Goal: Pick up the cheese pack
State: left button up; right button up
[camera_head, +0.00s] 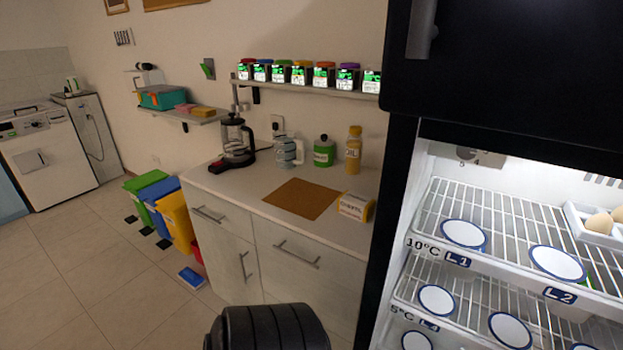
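The cheese pack (355,207) is a small yellow box with a white label, its lettering too small to read surely. It sits on the right end of the white counter (240,185), close to the fridge side. It is just right of a brown mat (301,198) and nothing holds it. Neither of my grippers is in view. A black, ridged rounded part, which looks like part of my arm, shows at the bottom centre, in front of the drawers and well short of the pack.
The open fridge (520,220) with wire shelves stands at the right, its dark upper door (510,70) above. An oil bottle (353,150), green jar (323,151), glass mug (289,152) and coffee maker (236,140) line the counter's back. A spice shelf (305,88) hangs above.

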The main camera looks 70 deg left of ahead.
aim_at(356, 205)
jog(key=u, duration=2)
jog(key=i+j+z, duration=0.1)
jog(key=j+z, duration=0.4)
